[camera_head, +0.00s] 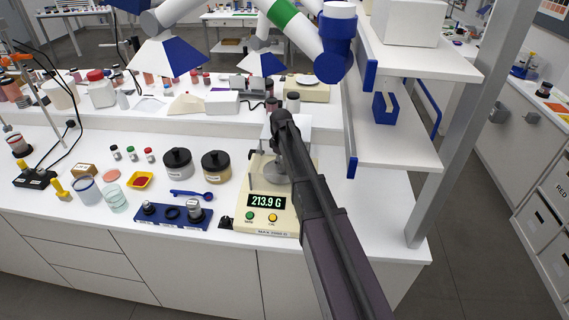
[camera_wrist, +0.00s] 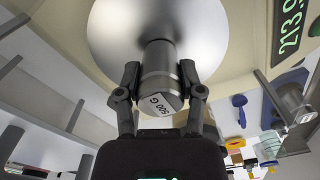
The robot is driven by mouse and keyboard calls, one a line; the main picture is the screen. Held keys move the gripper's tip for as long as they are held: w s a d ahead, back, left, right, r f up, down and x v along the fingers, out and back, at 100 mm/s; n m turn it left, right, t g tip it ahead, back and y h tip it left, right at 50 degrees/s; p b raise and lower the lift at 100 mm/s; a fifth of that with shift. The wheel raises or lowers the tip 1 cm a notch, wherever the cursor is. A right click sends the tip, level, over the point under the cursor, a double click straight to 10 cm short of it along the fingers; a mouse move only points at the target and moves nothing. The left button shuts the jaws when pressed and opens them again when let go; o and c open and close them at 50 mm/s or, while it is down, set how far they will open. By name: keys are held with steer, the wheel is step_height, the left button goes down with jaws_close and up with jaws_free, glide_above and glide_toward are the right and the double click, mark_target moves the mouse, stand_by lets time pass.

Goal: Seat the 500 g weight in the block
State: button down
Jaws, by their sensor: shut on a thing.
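My gripper (camera_wrist: 160,82) is shut on the 500 g weight (camera_wrist: 158,62), a metal cylinder whose end label reads "500 G". In the wrist view the weight is in front of the round metal pan (camera_wrist: 205,22) of the balance; I cannot tell whether it touches. The balance (camera_head: 262,198) reads 213.9 G. In the head view my arm hides most of the weight. The blue block (camera_head: 162,219) lies left of the balance at the bench's front. A metal weight (camera_head: 195,208) stands at its right end; its middle socket looks empty.
A blue scoop (camera_head: 190,193) lies behind the block, with a black-lidded jar (camera_head: 178,163) and an amber one (camera_head: 215,165) beyond. A yellow dish (camera_head: 139,180) and glass beaker (camera_head: 115,199) stand further left. A white shelf (camera_head: 395,150) rises right of the balance.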

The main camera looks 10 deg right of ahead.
steer(key=shift+r+p, duration=4.75)
steer(key=shift+r, duration=0.15)
steer(key=shift+s, duration=0.1)
